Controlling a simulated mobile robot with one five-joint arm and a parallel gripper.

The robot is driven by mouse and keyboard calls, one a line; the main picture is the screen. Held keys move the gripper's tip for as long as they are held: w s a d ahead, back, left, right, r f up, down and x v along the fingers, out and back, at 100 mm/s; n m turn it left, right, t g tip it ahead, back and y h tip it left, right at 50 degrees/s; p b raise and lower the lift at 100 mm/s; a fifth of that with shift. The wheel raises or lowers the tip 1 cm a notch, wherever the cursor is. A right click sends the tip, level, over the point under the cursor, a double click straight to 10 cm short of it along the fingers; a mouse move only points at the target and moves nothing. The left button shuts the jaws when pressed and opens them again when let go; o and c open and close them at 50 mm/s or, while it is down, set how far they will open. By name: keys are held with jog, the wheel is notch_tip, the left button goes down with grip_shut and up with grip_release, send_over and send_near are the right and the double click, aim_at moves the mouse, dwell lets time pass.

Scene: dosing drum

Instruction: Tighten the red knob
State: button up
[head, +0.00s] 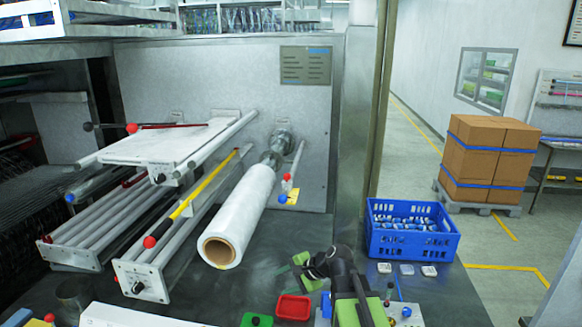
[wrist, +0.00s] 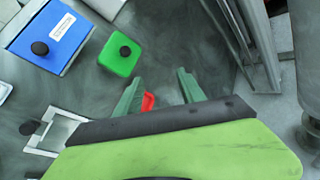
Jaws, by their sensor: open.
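Several red knobs show in the head view, and I cannot tell which one the task means. One red ball knob (head: 150,242) is at the lower end of a yellow bar; another red ball (head: 132,128) is on the dark rod above the white plate. A small red knob (head: 287,177) is beside the film roll, and one more (head: 49,318) is at the bottom left edge. My gripper (head: 298,271) is open over the dark bench, right of the roll and apart from these knobs. In the wrist view its green fingers (wrist: 158,80) are spread, with a small red piece (wrist: 148,102) visible between them.
A red tray (head: 293,307) and a green block (head: 257,320) lie on the bench near my arm. A blue crate (head: 414,238) stands to the right. The white film roll (head: 236,215) juts forward. The wrist view shows a blue box (wrist: 52,38) with a black knob.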

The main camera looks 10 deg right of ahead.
jog(key=w+d+r+m+t+y+p, duration=0.1)
jog(key=w+d+r+m+t+p, duration=0.15)
jog(key=w+r+m, duration=0.4)
jog(key=w+d+r+m+t+y+p, duration=0.1)
jog(key=w+d+r+m+t, duration=0.25)
jog(key=r, duration=0.55)
jog(key=m+t+h, duration=0.1)
jog(key=m+t, duration=0.3)
jog(key=m, duration=0.5)
send_near(289, 178)
jog(key=x, duration=1.1)
jog(key=shift+r+p, duration=0.1)
jog(key=shift+p, duration=0.25)
grip_shut()
